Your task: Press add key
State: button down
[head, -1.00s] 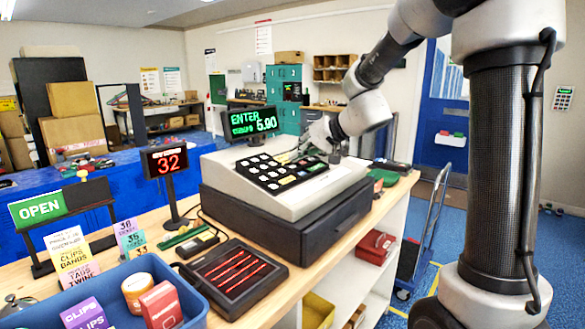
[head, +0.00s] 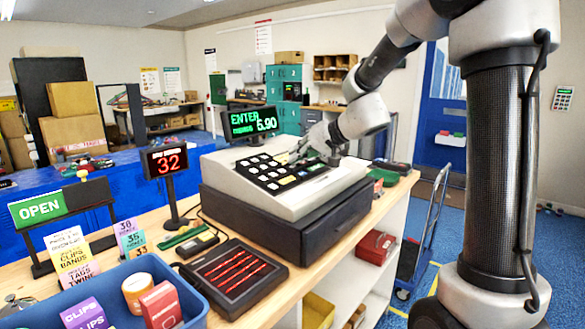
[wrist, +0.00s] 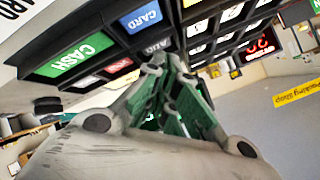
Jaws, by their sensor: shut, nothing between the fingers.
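My gripper (head: 298,152) is at the keypad's far right side in the head view. In the wrist view my gripper (wrist: 158,62) is shut and empty, its fingertips close to the keys. Near them are a green CASH key (wrist: 75,55), a blue CARD key (wrist: 141,17) and a red key (wrist: 118,66). I cannot tell whether the tips touch a key.
A display (head: 249,121) behind the register reads ENTER and 5.90. A red-digit display (head: 166,161) shows 32.

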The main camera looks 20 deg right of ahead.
jog(key=shift+f, duration=0.4)
jog(key=shift+r, duration=0.1)
dwell(0.5)
jog(key=shift+r, duration=0.75)
jog(key=shift+s+d+r, duration=0.15)
jog(key=shift+r, duration=0.65)
jog(key=shift+s+d+r, duration=0.1)
jog(key=shift+s+r, duration=0.1)
jog(key=shift+r, duration=0.6)
jog(key=shift+s+d+r, duration=0.15)
jog(key=shift+r, duration=0.65)
